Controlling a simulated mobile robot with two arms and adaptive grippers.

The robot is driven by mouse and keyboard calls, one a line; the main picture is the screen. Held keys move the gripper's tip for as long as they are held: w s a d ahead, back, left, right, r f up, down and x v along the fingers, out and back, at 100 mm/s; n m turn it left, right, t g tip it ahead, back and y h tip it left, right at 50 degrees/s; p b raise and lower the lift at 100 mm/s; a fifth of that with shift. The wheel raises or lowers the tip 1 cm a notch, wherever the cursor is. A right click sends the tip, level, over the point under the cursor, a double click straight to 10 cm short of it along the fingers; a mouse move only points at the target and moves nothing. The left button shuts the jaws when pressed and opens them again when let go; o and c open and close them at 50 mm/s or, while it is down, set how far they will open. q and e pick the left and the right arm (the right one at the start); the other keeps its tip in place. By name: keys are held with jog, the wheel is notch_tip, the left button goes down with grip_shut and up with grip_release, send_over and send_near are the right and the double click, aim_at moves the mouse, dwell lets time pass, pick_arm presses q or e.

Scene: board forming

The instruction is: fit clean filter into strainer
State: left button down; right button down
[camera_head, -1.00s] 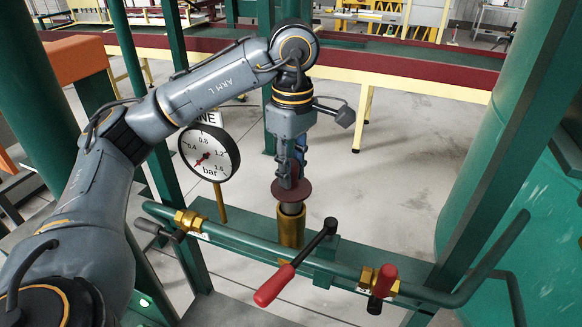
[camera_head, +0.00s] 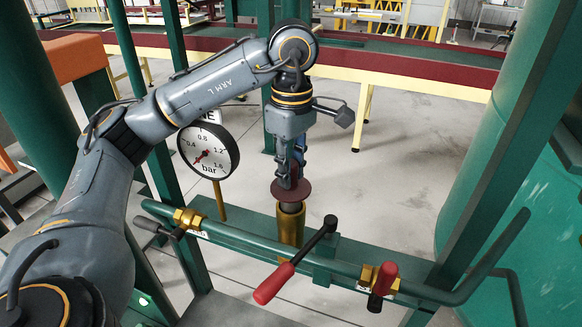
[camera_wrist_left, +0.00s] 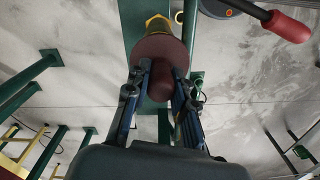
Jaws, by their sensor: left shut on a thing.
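My left gripper (camera_head: 290,176) is shut on the filter and points down over the strainer. The filter has a dark red disc (camera_head: 291,190) with a short grey body below it. In the left wrist view my left gripper (camera_wrist_left: 162,72) has its two blue fingers on either side of the filter's dark red knob (camera_wrist_left: 162,84). The strainer is an upright brass cylinder (camera_head: 291,232) on the green pipe frame. The filter's lower end is at the strainer's mouth, with the disc above the rim. How deep it sits is hard to tell. My right gripper is not in view.
A black lever with a red grip (camera_head: 274,284) crosses just in front of the strainer. A second red-gripped valve handle (camera_head: 383,280) stands to the right. A round pressure gauge (camera_head: 208,151) is left of my gripper, with its needle low. Green posts flank both sides.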

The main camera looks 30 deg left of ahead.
pick_arm(q)
jog(key=shift+f, duration=0.4)
jog(key=shift+s+f+b, duration=0.15)
jog(key=shift+f+b, duration=0.05)
jog(key=shift+b, duration=0.25)
jog(key=shift+s+f, duration=0.1)
jog(key=shift+f, duration=0.1)
jog(key=c, duration=1)
grip_release()
jog(key=shift+s, duration=0.1)
jog(key=shift+c, duration=0.2)
jog(key=shift+d, duration=0.1)
